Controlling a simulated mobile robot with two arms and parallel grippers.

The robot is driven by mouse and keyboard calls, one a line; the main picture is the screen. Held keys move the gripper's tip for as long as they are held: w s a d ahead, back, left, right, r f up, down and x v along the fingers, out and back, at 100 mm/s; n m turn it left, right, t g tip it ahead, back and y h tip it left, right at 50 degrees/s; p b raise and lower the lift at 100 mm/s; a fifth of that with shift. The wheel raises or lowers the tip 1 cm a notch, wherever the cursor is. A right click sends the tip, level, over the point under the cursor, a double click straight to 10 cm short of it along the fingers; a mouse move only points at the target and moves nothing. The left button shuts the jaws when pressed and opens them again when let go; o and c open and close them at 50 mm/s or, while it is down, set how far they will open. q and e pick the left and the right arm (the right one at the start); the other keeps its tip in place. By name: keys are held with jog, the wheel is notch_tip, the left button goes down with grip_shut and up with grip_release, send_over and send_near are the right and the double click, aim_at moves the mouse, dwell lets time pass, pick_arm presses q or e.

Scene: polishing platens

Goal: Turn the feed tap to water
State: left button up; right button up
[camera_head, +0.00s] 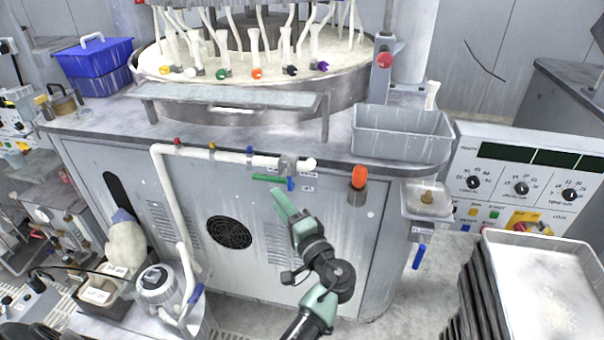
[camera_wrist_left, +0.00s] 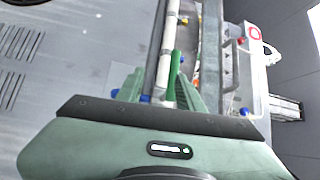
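The feed tap (camera_head: 288,165) sits at the right end of the white pipe on the grey machine's front. A long green handle (camera_head: 268,178) points left from it, and a short blue part (camera_head: 291,184) hangs below. My left gripper (camera_head: 279,196) is just below the green handle, its pale green fingers pointing up toward it. In the left wrist view the fingers (camera_wrist_left: 160,88) are spread, and the green handle (camera_wrist_left: 175,66) and white pipe (camera_wrist_left: 166,50) show in the gap between them. I cannot tell whether the fingers touch the handle. My right gripper is in neither view.
Small white labels (camera_head: 308,188) are right of the tap. An orange knob (camera_head: 359,177) stands out farther right on the machine front. A grey bin (camera_head: 402,135) sits on the ledge above. Stacked trays (camera_head: 482,290) stand at lower right, and a white pump-like unit (camera_head: 160,285) at lower left.

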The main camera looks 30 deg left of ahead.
aim_at(264, 179)
pick_arm(q)
jog(key=shift+w+a+r+n+y, duration=0.1)
jog(key=shift+a+r+n+y, duration=0.05)
jog(key=shift+r, duration=0.5)
jog(key=shift+a+r+n+y, duration=0.1)
jog(key=shift+r+n+y, duration=0.05)
jog(key=shift+r, duration=0.45)
jog(key=p+x, duration=0.2)
jog(key=x, duration=0.4)
jog(key=shift+a+f, duration=0.15)
jog(key=shift+a, duration=0.05)
jog(key=shift+w+a, duration=0.15)
jog(key=shift+a, duration=0.25)
grip_shut()
jog(key=shift+f, duration=0.1)
